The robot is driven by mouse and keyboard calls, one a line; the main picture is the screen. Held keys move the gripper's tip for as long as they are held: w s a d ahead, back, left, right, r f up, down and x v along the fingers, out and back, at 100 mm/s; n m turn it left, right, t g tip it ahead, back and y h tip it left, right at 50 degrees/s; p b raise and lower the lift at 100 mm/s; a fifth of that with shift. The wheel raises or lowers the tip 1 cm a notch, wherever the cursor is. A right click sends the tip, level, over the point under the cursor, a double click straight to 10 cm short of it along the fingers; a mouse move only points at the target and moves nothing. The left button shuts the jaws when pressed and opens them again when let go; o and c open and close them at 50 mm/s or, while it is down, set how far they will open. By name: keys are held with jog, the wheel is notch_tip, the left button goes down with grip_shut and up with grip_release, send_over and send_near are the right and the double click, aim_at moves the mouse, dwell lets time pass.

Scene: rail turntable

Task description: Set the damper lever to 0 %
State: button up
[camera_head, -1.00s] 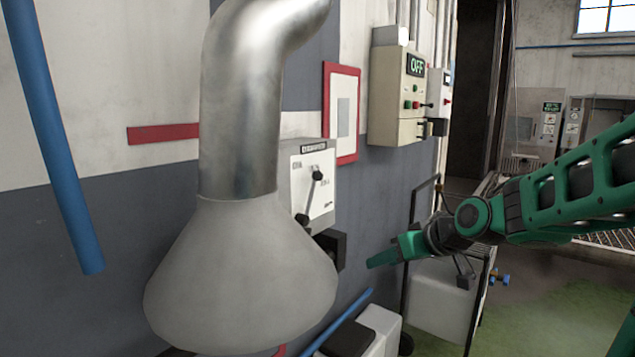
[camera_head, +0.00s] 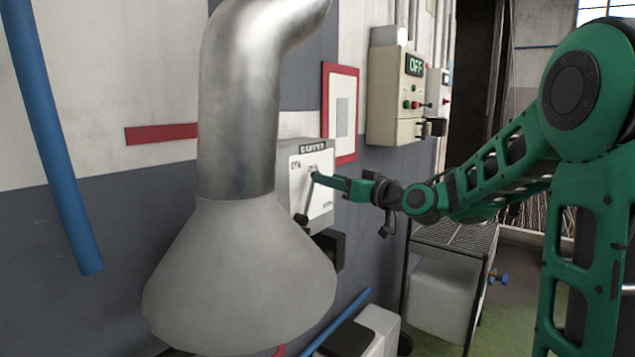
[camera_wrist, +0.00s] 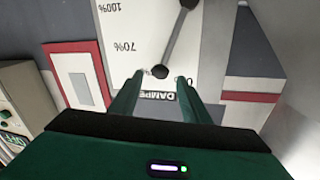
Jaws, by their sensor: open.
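The damper box (camera_head: 318,208) is on the wall behind the grey duct hood, with a white scale face. In the wrist view its face (camera_wrist: 125,35) appears upside down, with 100%, 70% and 0 marks. The lever (camera_wrist: 176,38) is a grey bar with a black knob (camera_wrist: 160,71) at its upper end, which lies between the 70% and 0 marks. My gripper (camera_head: 317,178) is open at the box face. In the wrist view its fingertips (camera_wrist: 157,84) are spread to either side of the knob; whether they touch it I cannot tell.
The metal duct and hood (camera_head: 240,260) stand close left of the box. A beige control box (camera_head: 397,95) reading OFF is on the wall to the right. A red-framed panel (camera_head: 341,110) is just above the damper box. A wire-top cart (camera_head: 455,237) stands below my arm.

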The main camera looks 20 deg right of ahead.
jog(key=shift+x, duration=1.9)
jog(key=shift+c, duration=0.6)
